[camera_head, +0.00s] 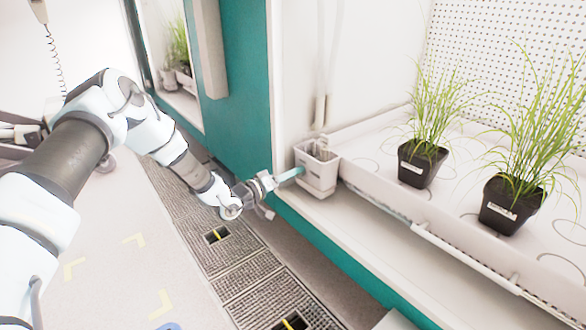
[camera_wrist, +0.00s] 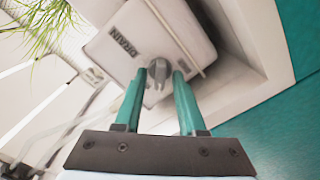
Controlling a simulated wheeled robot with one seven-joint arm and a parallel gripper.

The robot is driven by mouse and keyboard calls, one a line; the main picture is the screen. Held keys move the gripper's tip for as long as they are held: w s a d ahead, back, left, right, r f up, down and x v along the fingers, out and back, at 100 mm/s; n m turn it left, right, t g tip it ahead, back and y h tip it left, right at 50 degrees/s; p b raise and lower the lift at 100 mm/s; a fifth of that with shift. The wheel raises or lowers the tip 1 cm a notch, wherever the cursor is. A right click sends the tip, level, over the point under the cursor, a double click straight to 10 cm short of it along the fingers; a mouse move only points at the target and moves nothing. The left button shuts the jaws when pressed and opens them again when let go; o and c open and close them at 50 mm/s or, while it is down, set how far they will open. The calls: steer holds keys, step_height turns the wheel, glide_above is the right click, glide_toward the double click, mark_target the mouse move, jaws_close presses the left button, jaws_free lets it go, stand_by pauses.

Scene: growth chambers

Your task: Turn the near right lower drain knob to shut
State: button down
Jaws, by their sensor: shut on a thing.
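A pale drain box (camera_head: 320,177) stands at the left end of the lower growing tray in the head view. In the wrist view the drain box (camera_wrist: 190,35) carries a label reading DRAIN (camera_wrist: 123,42). A small grey drain knob (camera_wrist: 159,68) sits on its face. My gripper (camera_wrist: 162,78) has its two teal fingers on either side of the knob and is shut on it. In the head view my gripper (camera_head: 298,172) reaches the box from the left, and the knob is hidden there. The knob's exact turn angle is hard to tell.
Two black pots with grass, one nearer (camera_head: 508,206) and one farther (camera_head: 422,165), stand on the white tray (camera_head: 380,195) right of the box. A teal wall panel (camera_head: 240,100) rises behind my arm. Floor grates (camera_head: 225,245) lie below.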

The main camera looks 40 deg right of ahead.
steer(key=n+p, duration=0.1)
steer(key=n, duration=0.3)
steer(key=shift+f+n, duration=0.1)
steer(key=shift+n, duration=0.3)
steer(key=n, duration=0.4)
steer(key=shift+f, duration=0.1)
steer(key=shift+n, duration=0.3)
steer(key=c, duration=0.9)
jaws_free()
steer(key=shift+p, duration=0.3)
steer(key=shift+w+a+p, duration=0.2)
steer(key=shift+a+p, duration=0.7)
steer(key=shift+a, duration=1.8)
steer(key=shift+w+a+p, duration=0.15)
steer(key=shift+a+p, duration=0.75)
steer(key=shift+a, duration=1.8)
